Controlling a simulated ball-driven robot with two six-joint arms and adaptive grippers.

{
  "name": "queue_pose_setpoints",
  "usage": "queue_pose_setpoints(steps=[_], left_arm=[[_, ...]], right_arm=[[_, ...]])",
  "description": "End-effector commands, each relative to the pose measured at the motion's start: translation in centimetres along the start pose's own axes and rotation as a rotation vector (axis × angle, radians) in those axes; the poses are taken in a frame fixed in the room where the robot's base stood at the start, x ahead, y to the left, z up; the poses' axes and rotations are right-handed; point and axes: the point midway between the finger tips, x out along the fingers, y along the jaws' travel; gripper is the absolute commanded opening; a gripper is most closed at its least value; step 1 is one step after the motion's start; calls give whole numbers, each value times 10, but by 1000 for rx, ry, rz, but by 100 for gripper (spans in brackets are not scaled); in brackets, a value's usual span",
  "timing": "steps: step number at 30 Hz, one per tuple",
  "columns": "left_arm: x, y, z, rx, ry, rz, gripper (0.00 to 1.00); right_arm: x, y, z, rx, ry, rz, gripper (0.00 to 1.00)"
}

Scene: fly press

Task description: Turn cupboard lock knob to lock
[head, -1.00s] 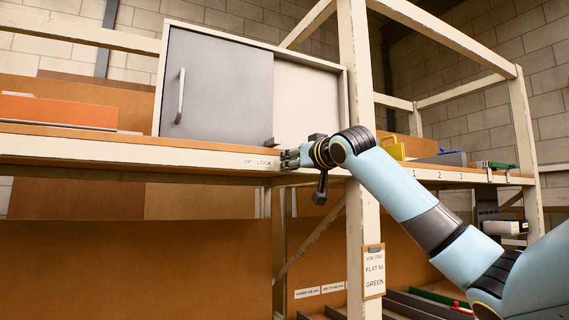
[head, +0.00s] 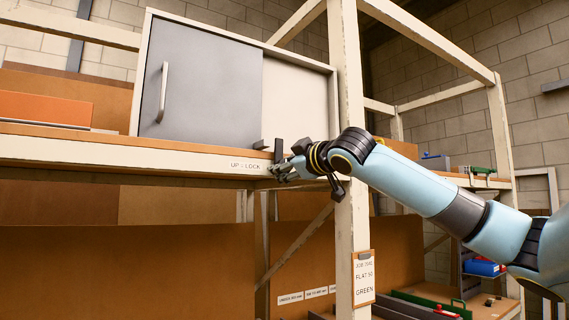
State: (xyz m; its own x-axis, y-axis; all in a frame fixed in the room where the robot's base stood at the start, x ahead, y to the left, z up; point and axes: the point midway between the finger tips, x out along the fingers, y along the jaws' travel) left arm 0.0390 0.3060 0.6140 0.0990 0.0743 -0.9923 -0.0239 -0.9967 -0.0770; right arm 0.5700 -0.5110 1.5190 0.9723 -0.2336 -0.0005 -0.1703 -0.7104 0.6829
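The cupboard (head: 332,100) stands on the shelf with its grey sliding door (head: 205,85) at the left and a cream panel (head: 295,98) at the right. A small grey block (head: 259,145) is at the door's lower right corner. Beside it a dark upright piece (head: 278,150) stands above my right gripper's tips; it looks like the lock knob pointing up, but its base is hidden by the gripper. My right gripper (head: 279,171) is at the shelf's front edge, just right of the "UP = LOCK" label (head: 247,167). Its fingers overlap, so their opening is unclear. My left gripper is out of view.
A cream rack post (head: 347,80) stands close behind my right wrist. A hanging sign (head: 363,278) is below it. The space in front of the lower brown panel is clear.

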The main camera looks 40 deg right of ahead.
Motion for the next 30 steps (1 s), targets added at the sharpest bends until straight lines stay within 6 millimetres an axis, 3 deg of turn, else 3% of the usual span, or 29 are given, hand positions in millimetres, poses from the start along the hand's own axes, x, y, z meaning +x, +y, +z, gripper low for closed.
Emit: queue_pose_setpoints(steps=[19, 20, 25, 30], left_arm=[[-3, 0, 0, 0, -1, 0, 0], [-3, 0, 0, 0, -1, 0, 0], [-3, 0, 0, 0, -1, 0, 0], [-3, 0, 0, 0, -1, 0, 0]], right_arm=[[0, -1, 1, -51, -1, -1, 0], [0, -1, 1, -51, -1, -1, 36], [0, -1, 0, -50, 0, -1, 58], [0, 0, 0, -49, 0, 0, 58]])
